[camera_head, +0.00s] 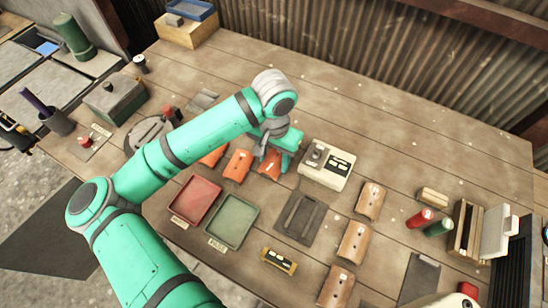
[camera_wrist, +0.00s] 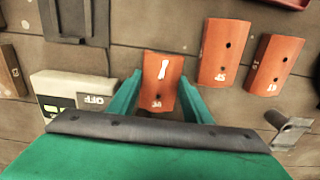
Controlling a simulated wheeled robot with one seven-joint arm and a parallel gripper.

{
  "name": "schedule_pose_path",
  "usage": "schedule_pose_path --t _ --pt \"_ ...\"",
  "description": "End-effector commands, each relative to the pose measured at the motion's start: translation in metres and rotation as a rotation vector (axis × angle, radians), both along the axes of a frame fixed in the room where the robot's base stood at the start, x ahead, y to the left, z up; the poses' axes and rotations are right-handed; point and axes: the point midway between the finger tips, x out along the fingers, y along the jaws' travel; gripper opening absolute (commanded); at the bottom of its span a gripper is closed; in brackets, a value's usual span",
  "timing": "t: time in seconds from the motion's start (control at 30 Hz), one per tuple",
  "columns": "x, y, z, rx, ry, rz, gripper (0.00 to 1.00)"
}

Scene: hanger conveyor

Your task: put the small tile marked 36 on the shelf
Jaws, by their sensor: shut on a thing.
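An orange tile (camera_head: 270,167) is between the fingers of my gripper (camera_head: 273,150). In the wrist view the same tile (camera_wrist: 160,70) carries a white mark and a small upside-down label that looks like 36. My gripper (camera_wrist: 160,98) is shut on it, with one green finger at each side. I cannot tell whether the tile touches the table. Two similar orange tiles (camera_head: 238,165) (camera_head: 212,156) lie to its left in the head view. In the wrist view they show at right (camera_wrist: 225,52) (camera_wrist: 273,65). I cannot identify the shelf for certain.
A white box with a display (camera_head: 326,165) stands close right of my gripper. A red tray (camera_head: 195,200), a green tray (camera_head: 233,221) and a dark grey plate (camera_head: 300,217) lie in front. Several tan tiles (camera_head: 353,242) and an open wooden box (camera_head: 466,232) are at right.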

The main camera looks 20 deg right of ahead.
Motion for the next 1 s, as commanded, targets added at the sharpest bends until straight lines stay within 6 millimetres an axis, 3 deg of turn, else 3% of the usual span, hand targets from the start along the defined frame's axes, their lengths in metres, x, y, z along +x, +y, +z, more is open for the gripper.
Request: schedule_pose_path --t 0.37,0.4,0.47,0.83,1.0 --pt "0.0 0.0 -0.004 -0.001 0.001 0.0 0.17" --pt "0.0 0.0 -0.003 0.0 0.0 0.0 0.54" --pt "0.0 0.0 -0.003 0.0 0.0 0.0 0.64" --pt "0.0 0.0 0.0 0.0 -0.001 -0.001 0.64" --pt "0.0 -0.001 0.023 -0.001 -0.002 -0.003 0.64"
